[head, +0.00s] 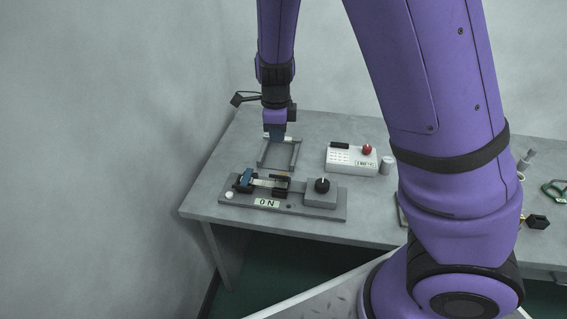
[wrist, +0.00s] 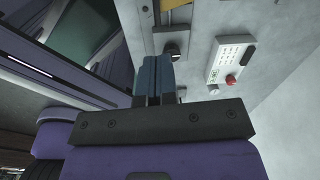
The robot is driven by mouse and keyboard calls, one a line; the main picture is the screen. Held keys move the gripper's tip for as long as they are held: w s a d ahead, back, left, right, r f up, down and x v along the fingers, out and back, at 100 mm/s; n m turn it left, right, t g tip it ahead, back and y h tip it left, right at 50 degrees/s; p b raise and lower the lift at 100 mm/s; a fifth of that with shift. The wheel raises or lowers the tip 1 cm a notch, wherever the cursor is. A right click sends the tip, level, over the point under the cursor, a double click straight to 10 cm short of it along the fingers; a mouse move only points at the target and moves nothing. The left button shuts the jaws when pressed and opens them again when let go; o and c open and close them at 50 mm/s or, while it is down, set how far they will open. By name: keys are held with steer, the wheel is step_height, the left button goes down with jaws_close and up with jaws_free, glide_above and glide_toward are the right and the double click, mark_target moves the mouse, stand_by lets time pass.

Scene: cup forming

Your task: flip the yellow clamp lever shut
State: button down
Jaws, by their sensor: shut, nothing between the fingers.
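The clamp fixture (head: 264,184) sits on a grey base plate with an ON label, at the left of the table in the head view. It has a blue part at its left end and dark parts at its right. A small yellowish bit (head: 284,174) shows at its back right; I cannot tell whether this is the clamp lever or how it stands. My gripper (head: 276,137) points down behind the fixture, apart from it, by a grey open frame (head: 262,160). In the wrist view my gripper (wrist: 155,60) has its blue fingers together and holds nothing.
A black knob (head: 322,185) stands on a grey block at the base plate's right. A white box with a red button (head: 351,160) and a small grey cylinder (head: 386,165) stand behind. A wall borders the table's left. A tan patch (wrist: 177,18) is at the wrist view's top.

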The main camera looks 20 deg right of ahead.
steer(key=shift+m, duration=0.7)
step_height(320, 180, down, 13)
steer(key=shift+w+d, duration=0.15)
steer(key=shift+f, duration=0.15)
